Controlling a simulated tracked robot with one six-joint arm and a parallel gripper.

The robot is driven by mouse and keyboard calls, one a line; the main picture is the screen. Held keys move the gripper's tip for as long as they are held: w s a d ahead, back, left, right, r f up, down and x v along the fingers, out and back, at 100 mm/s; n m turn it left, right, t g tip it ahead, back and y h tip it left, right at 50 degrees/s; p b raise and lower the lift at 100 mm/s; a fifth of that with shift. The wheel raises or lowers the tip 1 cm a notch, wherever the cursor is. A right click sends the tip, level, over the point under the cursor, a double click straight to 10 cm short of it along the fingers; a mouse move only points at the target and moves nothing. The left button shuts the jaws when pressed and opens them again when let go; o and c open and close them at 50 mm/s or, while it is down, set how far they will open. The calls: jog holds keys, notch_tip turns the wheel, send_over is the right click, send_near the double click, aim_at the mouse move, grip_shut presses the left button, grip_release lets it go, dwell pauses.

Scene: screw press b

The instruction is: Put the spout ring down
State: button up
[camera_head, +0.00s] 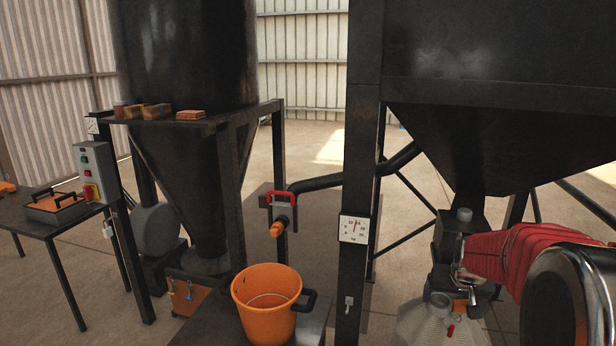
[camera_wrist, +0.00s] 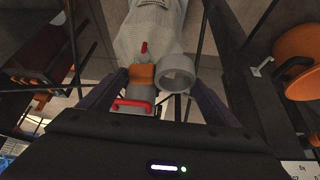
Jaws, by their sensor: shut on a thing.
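The spout ring, a short grey open collar (camera_wrist: 177,72), sits at the neck of a white woven bag (camera_wrist: 148,30). In the head view the grey ring (camera_head: 439,301) is on top of the pale bag (camera_head: 428,327), low at the right. My gripper (camera_wrist: 161,78) is shut on the ring, its dark fingers on either side; the exact contact is hard to see. An orange piece (camera_wrist: 142,75) and a grey part with a red handle (camera_wrist: 133,104) show beside the ring. A red tab (camera_wrist: 144,47) is on the bag.
A dark hopper (camera_head: 500,130) and its legs stand close around the ring. A side table (camera_head: 35,220) is at the left. Open floor lies behind the frames.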

jog(key=s+a+f+n+y, duration=0.1)
jog(key=a+f, duration=0.3)
jog(key=a, duration=0.6)
jog(key=s+a+f+n+y, duration=0.1)
jog(key=s+a+f+n, duration=0.1)
jog(key=a, duration=0.9)
notch_tip(320, 180, down, 2)
jog(key=shift+f+n, duration=0.25)
jog(key=shift+n, duration=0.25)
jog(key=shift+s, duration=0.1)
jog(key=s+f, duration=0.3)
jog(key=f, duration=1)
jog(key=shift+s, duration=0.25)
